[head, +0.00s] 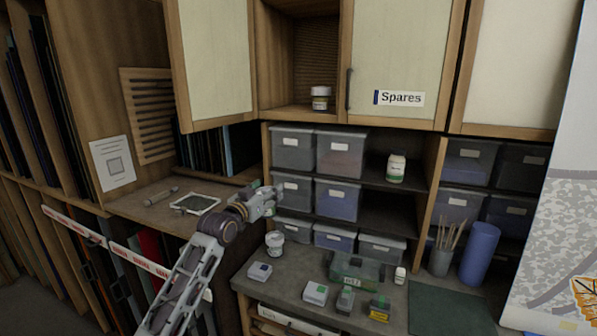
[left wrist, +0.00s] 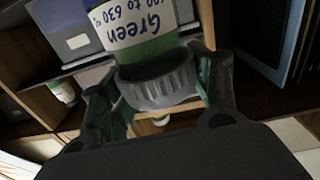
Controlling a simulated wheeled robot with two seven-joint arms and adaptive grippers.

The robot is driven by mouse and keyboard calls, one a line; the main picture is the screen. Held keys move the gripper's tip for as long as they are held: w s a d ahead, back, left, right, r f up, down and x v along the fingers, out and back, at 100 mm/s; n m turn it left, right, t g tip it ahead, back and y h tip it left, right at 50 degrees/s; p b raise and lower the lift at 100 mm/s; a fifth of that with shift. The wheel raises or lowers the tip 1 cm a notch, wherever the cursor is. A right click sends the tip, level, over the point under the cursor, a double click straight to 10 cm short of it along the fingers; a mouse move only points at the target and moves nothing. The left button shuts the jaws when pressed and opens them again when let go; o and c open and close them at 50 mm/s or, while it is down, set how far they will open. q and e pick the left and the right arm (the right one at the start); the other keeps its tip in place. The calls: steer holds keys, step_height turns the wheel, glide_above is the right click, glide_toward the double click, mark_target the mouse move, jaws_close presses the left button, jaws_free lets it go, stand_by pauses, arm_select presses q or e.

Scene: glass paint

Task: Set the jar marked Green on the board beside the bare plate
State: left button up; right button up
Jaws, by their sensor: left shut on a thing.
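My left gripper (head: 268,200) is stretched out over the gap between the left worktop and the counter, in front of the storage boxes. In the left wrist view, the gripper (left wrist: 160,97) is shut on the grey ribbed lid of the Green jar (left wrist: 143,28). The jar's white label reads "Green" and a temperature range, upside down in this view. In the head view the held jar is not clearly distinguishable. A dark flat plate with a pale rim (head: 195,203) lies on the wooden left worktop (head: 150,213); I cannot tell a separate board. My right gripper is not in view.
A white tub (head: 274,243) stands at the counter's left end. A green box (head: 355,270) and several small blocks occupy the counter. A small tool (head: 160,196) lies near the plate.

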arm_select(q)
steer(key=s+a+f+n+y, duration=0.1)
steer(key=s+f, duration=0.3)
steer(key=f, duration=0.6)
steer(key=shift+s+a+t, duration=0.2)
steer(key=shift+a+t, duration=0.05)
steer(key=shift+t, duration=0.05)
steer(key=s+a+f, duration=0.1)
steer(key=s+f, duration=0.1)
steer(key=f, duration=0.1)
steer(key=s+a+f+y, duration=0.1)
steer(key=s+f, duration=0.1)
steer(key=f, duration=0.1)
steer(key=s+a+f+n+y, duration=0.1)
steer(key=s+f, duration=0.1)
steer(key=f, duration=0.1)
steer(key=shift+s+f+t, duration=0.3)
steer(key=shift+s, duration=0.1)
steer(key=shift+s+a+f+n+y+b, duration=0.45)
steer(key=shift+s+a+f+y, duration=0.55)
steer(key=shift+s+f, duration=1.7)
steer(key=shift+s+a+f+n+y+b, duration=0.5)
steer(key=shift+s+a+f, duration=0.9)
steer(key=shift+s+f, duration=1.3)
steer(key=shift+s+a+f+n+y+b, duration=0.6)
steer(key=shift+s+a+f, duration=0.6)
steer(key=shift+s+f, duration=1.5)
steer(key=shift+s+r, duration=0.45)
steer(key=shift+s, duration=0.1)
steer(key=shift+w+r, duration=0.1)
